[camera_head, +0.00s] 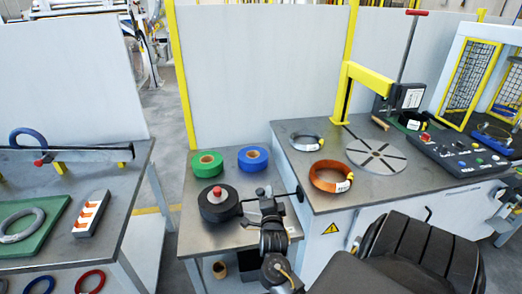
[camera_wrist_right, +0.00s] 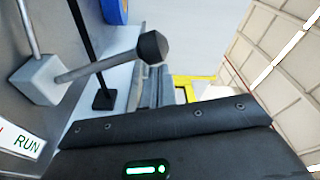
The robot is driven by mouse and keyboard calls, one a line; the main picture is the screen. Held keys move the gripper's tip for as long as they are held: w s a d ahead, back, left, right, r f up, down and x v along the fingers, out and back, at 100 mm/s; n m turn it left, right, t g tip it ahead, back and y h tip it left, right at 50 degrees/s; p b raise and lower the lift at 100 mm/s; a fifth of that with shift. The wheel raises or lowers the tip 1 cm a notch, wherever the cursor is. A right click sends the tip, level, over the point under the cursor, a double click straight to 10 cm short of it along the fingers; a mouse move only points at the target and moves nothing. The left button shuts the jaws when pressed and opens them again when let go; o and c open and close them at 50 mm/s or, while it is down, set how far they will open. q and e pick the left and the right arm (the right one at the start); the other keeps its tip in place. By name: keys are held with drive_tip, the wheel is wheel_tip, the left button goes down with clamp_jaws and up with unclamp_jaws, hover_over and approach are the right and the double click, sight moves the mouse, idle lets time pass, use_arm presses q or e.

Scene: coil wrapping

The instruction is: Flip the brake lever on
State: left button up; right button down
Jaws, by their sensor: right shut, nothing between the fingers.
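In the right wrist view, the brake lever (camera_wrist_right: 100,67) is a grey rod with a black faceted knob (camera_wrist_right: 152,46), rising from a grey block (camera_wrist_right: 38,80) beside a RUN label (camera_wrist_right: 22,142). The lever's mount is hard to make out in the head view. My left gripper is not in view.
Green tape (camera_head: 207,164), blue tape (camera_head: 253,158) and a black roll (camera_head: 219,205) sit on the side table (camera_head: 183,228). The right workbench (camera_head: 300,150) holds an orange coil (camera_head: 331,176), a slotted disc (camera_head: 376,155) and a control panel (camera_head: 460,150).

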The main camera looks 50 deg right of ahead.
drive_tip(key=shift+w+a+f, duration=0.1)
drive_tip(key=shift+w+a, duration=0.25)
drive_tip(key=shift+a, duration=0.05)
drive_tip(key=shift+a, duration=0.15)
drive_tip(key=p+v, duration=0.1)
drive_tip(key=v, duration=0.8)
drive_tip(key=shift+s+a, duration=0.15)
drive_tip(key=shift+s, duration=0.3)
drive_tip(key=shift+f, duration=0.1)
